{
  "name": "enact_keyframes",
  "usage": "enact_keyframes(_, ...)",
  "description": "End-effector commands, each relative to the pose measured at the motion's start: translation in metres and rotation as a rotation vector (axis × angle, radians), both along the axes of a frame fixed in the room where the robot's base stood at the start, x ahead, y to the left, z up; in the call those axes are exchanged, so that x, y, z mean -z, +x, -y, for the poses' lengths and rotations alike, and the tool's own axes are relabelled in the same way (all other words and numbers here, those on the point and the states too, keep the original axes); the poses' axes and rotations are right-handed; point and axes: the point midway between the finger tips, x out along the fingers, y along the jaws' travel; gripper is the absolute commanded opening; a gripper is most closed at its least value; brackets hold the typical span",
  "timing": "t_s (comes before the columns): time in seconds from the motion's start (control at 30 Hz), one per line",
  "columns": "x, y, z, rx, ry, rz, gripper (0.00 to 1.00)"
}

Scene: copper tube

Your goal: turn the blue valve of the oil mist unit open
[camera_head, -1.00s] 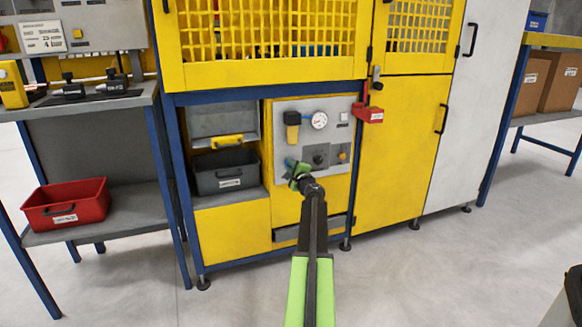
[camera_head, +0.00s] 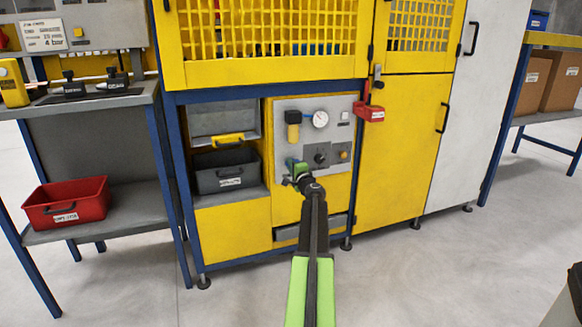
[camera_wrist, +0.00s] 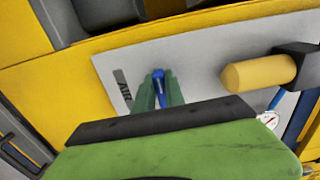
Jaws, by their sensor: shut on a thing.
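The blue valve (camera_wrist: 158,84) shows in the wrist view as a narrow blue handle on the grey panel, beside an "AIR" label. My gripper (camera_wrist: 158,95) has its green fingers on both sides of the handle and is shut on it. In the head view my gripper (camera_head: 294,168) is at the lower left of the grey panel (camera_head: 285,140) of the oil mist unit. There the valve is mostly hidden behind the gripper. The handle's exact angle on its pipe is hard to tell.
The panel also carries a yellow filter bowl (camera_head: 293,133), a round gauge (camera_head: 320,119) and a dark knob (camera_head: 322,155). A red padlock-like box (camera_head: 369,113) juts out at the right. A dark grey bin (camera_head: 228,171) stands left of the panel. The floor in front is clear.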

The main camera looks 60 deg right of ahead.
Motion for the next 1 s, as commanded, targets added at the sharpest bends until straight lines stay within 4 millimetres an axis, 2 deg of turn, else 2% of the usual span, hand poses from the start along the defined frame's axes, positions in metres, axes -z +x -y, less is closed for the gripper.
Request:
enact_keyframes(0.13,0.0,-0.001,0.0,0.001,-0.002,-0.003,0.0)
enact_keyframes(0.17,0.0,-0.001,0.0,0.001,-0.002,-0.003,0.18)
enact_keyframes(0.3,0.0,-0.001,0.0,0.001,-0.001,-0.002,0.36)
enact_keyframes(0.67,0.0,-0.005,-0.003,0.001,-0.001,-0.001,0.36)
enact_keyframes(0.77,0.0,-0.019,-0.014,0.003,0.0,0.0,0.36)
enact_keyframes(1.0,0.0,-0.074,-0.056,0.003,-0.001,-0.001,0.36)
